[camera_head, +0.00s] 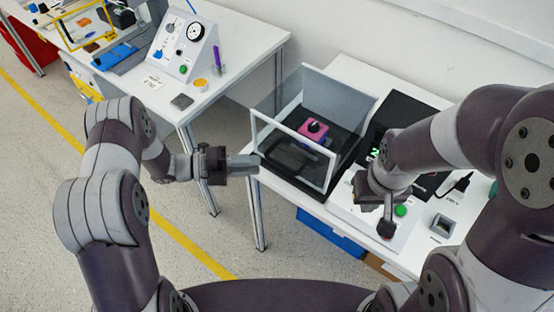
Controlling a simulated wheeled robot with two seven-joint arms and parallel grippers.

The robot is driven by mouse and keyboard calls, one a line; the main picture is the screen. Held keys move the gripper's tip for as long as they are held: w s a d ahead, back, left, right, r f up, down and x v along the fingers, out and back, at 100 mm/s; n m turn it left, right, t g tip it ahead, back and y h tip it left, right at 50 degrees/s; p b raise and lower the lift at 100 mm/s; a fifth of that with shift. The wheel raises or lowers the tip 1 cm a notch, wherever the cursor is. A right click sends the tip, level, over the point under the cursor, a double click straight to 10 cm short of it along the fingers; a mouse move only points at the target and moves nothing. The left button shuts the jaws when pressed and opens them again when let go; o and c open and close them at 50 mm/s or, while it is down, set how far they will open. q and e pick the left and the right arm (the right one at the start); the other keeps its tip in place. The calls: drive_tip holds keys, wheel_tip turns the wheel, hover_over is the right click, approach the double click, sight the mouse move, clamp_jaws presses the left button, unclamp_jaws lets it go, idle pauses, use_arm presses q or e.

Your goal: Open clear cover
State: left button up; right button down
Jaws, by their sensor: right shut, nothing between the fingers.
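The clear cover (281,108) is a see-through box with a pale front frame, standing on the right-hand white table. I cannot tell from this view whether it is open. A pink block with a black rotary knob (314,127) shows inside it. My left gripper (257,162) points right, close to the cover's left front side; I cannot tell whether it touches. Its fingers are seen edge-on, so their opening is unclear. My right gripper (386,228) is shut and empty, pointing down over the pale panel right of the cover, beside a green button (401,210).
A black device with a green display (375,153) is partly hidden by my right arm. A small square socket (442,226) lies on the panel's right. Another white table (228,100) at the back left holds a dial console (184,47). Floor shows between the tables.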

sight(278, 162)
use_arm(q)
drive_tip(key=d, duration=0.4)
drive_tip(key=w+d+p, duration=0.1)
drive_tip(key=d, duration=0.2)
drive_tip(key=shift+f, duration=0.35)
drive_tip(key=shift+d+f, duration=0.1)
drive_tip(key=shift+d, duration=0.15)
